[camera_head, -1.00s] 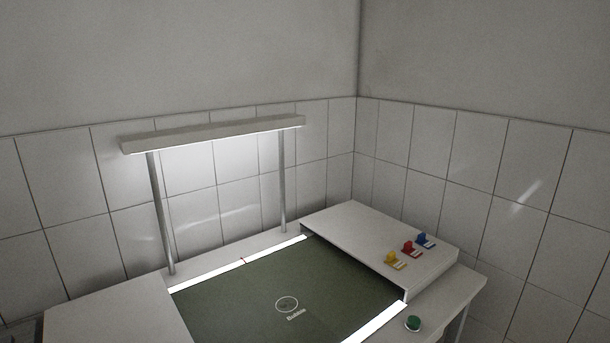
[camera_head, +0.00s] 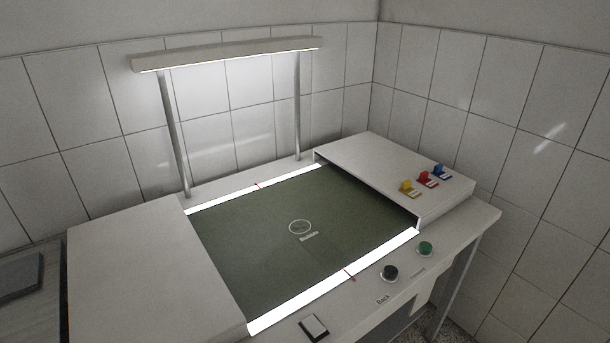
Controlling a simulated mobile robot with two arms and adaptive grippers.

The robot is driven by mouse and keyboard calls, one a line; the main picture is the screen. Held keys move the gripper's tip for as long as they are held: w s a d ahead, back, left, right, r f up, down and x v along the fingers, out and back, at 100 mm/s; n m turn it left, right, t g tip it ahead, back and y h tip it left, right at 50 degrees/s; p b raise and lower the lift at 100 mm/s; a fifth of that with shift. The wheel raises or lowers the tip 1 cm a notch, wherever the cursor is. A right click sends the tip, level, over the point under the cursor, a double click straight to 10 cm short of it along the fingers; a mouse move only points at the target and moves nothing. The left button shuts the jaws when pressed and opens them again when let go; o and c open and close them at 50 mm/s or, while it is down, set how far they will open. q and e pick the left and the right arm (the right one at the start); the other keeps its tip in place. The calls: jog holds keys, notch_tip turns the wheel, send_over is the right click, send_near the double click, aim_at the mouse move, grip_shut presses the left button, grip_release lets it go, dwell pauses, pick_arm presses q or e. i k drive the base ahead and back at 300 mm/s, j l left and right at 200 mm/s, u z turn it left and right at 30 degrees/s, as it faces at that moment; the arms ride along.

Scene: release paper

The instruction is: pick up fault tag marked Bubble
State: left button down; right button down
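Neither of my grippers is in view.
The table's front edge carries a black button (camera_head: 390,273) labelled Back, a green button (camera_head: 425,248) and a small white-topped block (camera_head: 314,327). A lamp bar (camera_head: 230,54) on two posts stands at the back. A white cover (camera_head: 150,270) is at left. Tiled walls close the corner.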

aim_at(424, 179)
jog(key=i+l, duration=0.2)
jog(key=l, duration=0.15)
jog(key=i+l+u, duration=0.1)
jog(key=l, duration=0.25)
jog(key=i+l, duration=0.5)
jog(key=l, duration=0.25)
jog(key=i+l+u, duration=0.1)
jog(key=l, duration=0.3)
jog(key=i+l, duration=0.45)
jog(key=l, duration=0.3)
jog(key=u, duration=0.05)
